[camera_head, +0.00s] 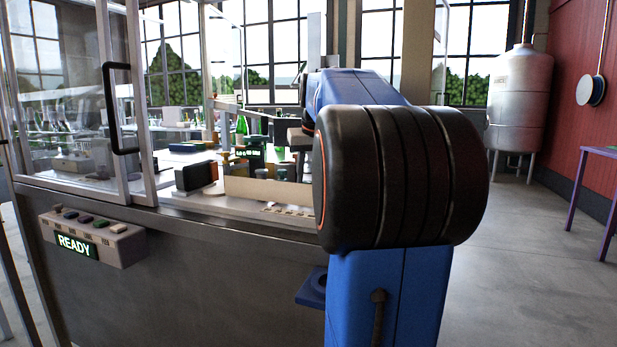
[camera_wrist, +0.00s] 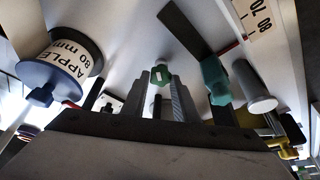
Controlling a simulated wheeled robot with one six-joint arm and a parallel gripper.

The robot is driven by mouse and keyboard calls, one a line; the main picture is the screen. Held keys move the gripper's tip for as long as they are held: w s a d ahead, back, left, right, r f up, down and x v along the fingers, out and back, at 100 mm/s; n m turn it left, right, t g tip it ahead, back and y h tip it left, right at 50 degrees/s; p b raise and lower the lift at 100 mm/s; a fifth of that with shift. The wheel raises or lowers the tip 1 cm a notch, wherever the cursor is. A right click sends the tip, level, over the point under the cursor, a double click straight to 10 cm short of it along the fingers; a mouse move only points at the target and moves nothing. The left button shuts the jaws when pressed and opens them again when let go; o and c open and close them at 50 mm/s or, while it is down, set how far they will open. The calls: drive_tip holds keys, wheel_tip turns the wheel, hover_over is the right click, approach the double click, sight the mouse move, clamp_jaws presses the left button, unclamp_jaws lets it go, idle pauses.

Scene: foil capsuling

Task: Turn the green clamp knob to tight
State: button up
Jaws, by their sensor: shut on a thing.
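In the wrist view a small green knob (camera_wrist: 160,74) with a pale mark on it sits at the tips of my gripper (camera_wrist: 159,82). The two grey fingers stand on either side of it and are shut on it. A second, darker green part (camera_wrist: 215,80) stands apart, just right of the fingers. I cannot tell from the mark how tight the knob is. In the head view my arm covers the gripper and the knob.
In the wrist view, a reel labelled APPLE 80 mm (camera_wrist: 62,62) with a blue knob (camera_wrist: 40,97) is left, and a grey cylinder (camera_wrist: 254,88) and numbered scale (camera_wrist: 256,18) are right. In the head view, a glazed door (camera_head: 70,100) and READY panel (camera_head: 92,238) stand left.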

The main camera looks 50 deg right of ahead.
drive_tip(key=m, duration=0.2)
drive_tip(key=m+g+h, duration=0.1)
drive_tip(key=m, duration=0.2)
drive_tip(key=shift+w+a+m+g+h, duration=0.2)
drive_tip(key=shift+m+g+h, duration=0.1)
drive_tip(key=m+g, duration=0.1)
drive_tip(key=m, duration=0.1)
drive_tip(key=m+g, duration=0.1)
drive_tip(key=m, duration=0.2)
drive_tip(key=shift+w+h, duration=0.1)
drive_tip(key=shift+h, duration=0.2)
drive_tip(key=o, duration=1.1)
drive_tip(key=v, duration=1.7)
drive_tip(key=shift+w+r, duration=0.15)
drive_tip(key=shift+r, duration=0.1)
